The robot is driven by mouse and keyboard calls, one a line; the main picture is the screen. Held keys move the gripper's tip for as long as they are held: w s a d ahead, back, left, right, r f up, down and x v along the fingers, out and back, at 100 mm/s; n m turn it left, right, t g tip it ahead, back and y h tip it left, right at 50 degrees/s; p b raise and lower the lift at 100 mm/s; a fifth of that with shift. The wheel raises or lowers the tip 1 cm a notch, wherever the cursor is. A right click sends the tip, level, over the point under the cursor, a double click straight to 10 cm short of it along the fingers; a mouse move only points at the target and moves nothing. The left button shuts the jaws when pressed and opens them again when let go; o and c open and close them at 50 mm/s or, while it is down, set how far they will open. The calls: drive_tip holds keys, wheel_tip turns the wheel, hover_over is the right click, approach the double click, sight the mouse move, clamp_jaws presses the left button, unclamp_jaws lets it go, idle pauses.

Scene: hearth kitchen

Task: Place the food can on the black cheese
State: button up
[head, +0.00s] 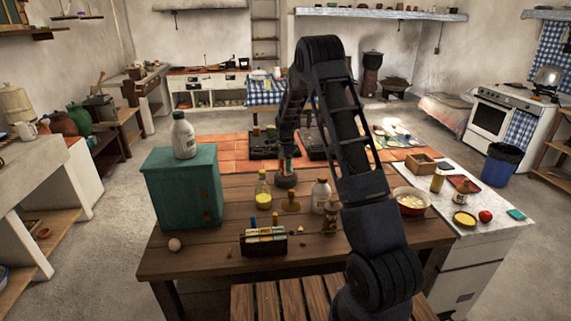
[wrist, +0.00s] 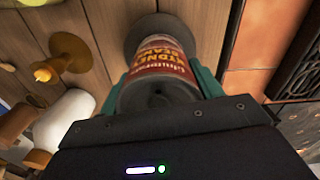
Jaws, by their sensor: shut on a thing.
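The food can is a red and yellow labelled tin, seen in the wrist view (wrist: 162,62) and small in the head view (head: 287,167). My gripper (head: 286,160) is shut on it, with teal fingers on both sides of the can in the wrist view (wrist: 161,84). The black cheese is a dark round disc on the wooden table, directly below the can in the head view (head: 286,182) and beyond its far end in the wrist view (wrist: 150,24). The can looks upright. I cannot tell whether its bottom touches the cheese or hangs just above it.
A yellow-brown stand (head: 290,203), a yellow bottle (head: 263,192) and a white bottle (head: 321,196) stand close in front. A teal cabinet (head: 185,190) is left. A dark hob (head: 263,145) lies behind. A bowl (head: 411,202) is right.

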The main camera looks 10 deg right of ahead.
drive_tip(key=o, duration=1.3)
drive_tip(key=shift+f, duration=0.1)
